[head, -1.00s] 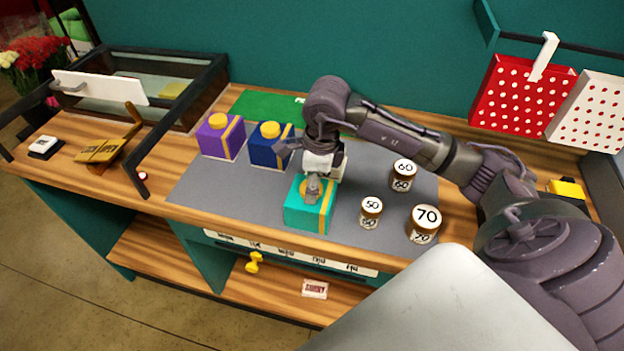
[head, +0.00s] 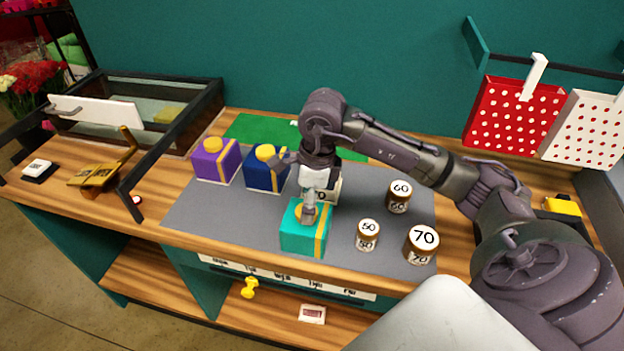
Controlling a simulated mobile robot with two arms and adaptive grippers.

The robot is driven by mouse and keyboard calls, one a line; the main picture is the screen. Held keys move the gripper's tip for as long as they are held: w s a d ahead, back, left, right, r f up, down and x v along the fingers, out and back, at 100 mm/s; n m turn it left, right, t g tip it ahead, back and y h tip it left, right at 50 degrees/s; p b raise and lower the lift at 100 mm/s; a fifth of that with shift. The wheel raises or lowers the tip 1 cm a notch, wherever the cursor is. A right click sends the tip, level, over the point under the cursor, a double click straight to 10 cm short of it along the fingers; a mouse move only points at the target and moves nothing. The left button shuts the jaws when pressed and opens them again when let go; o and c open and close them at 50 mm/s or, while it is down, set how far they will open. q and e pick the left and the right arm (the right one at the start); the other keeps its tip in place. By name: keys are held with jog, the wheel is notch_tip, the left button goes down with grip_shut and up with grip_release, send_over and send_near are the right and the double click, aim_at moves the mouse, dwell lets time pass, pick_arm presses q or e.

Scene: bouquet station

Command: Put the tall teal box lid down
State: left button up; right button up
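The teal box (head: 296,240) with a gold ribbon stands at the front of the grey mat. Its top with a yellow-orange knob is on it or very close above it; I see no clear gap. My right gripper (head: 309,210) points down at the top of this box, right at the knob, and partly covers it. Whether its fingers grip the knob or stand around it is hidden. My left gripper is not in view.
A purple box (head: 213,166) and a blue box (head: 258,178) with yellow knobs stand behind to the left. Jars marked 50 (head: 367,236), 60 (head: 398,200) and 70 (head: 421,246) stand to the right. Another jar is partly hidden behind my gripper. The mat's left front (head: 225,218) is clear.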

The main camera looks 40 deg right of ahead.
notch_tip(320, 180, up, 10)
jog(key=d+b, duration=0.1)
jog(key=shift+s+b, duration=0.35)
jog(key=shift+s, duration=0.05)
